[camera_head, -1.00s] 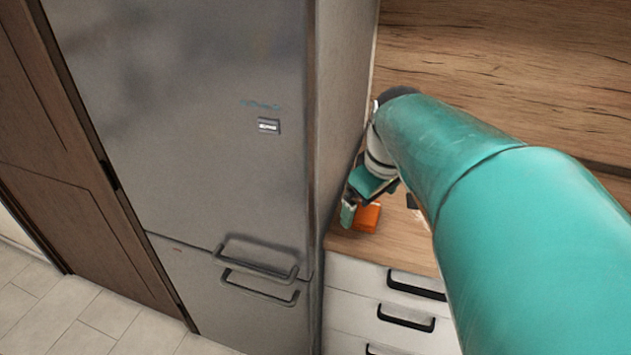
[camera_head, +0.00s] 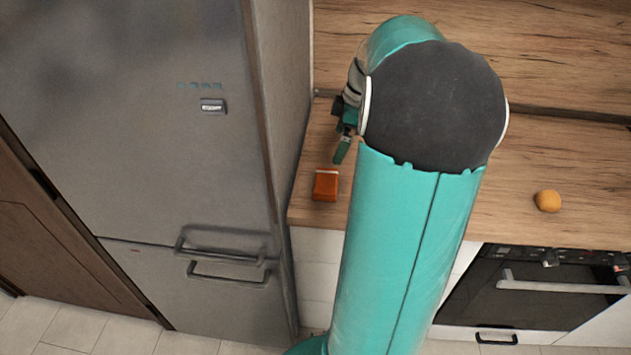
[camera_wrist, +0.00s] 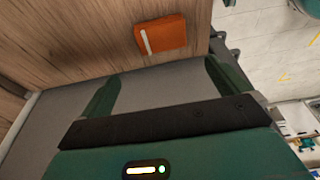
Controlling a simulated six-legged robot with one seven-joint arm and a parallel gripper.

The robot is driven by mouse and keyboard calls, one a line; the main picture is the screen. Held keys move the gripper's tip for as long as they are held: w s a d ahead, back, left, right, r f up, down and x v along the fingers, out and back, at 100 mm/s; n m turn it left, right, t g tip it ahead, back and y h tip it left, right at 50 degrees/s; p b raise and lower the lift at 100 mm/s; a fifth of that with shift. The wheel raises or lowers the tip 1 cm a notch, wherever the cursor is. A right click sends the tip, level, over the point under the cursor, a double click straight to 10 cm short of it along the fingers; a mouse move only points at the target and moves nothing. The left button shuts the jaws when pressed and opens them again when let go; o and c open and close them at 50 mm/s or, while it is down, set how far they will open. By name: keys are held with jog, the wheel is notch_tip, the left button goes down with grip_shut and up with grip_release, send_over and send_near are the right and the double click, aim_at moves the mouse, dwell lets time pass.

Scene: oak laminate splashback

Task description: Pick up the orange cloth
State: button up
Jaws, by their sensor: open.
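The orange cloth (camera_head: 325,185) lies as a small folded block with a pale stripe on the wooden counter, near its front left corner beside the fridge. It also shows in the wrist view (camera_wrist: 162,35), beyond the fingertips. My gripper (camera_head: 342,150) is above the counter, behind the cloth in the head view, and partly hidden by my arm. In the wrist view my gripper (camera_wrist: 160,85) has its two green fingers wide apart with nothing between them. The cloth is apart from the fingers.
A tall grey fridge (camera_head: 140,120) stands directly left of the counter (camera_head: 420,215). An orange round fruit (camera_head: 547,201) sits on the right of the counter, above an oven (camera_head: 540,295). A wooden splashback (camera_head: 560,50) rises behind.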

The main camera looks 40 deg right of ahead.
send_over(326, 180)
jog(key=s+d, duration=0.2)
jog(key=x, duration=0.6)
jog(key=shift+s+d+f, duration=0.2)
jog(key=shift+s+d, duration=0.05)
jog(key=shift+s, duration=0.1)
jog(key=shift+x, duration=3.15)
jog(key=shift+c, duration=0.4)
jog(key=c, duration=0.6)
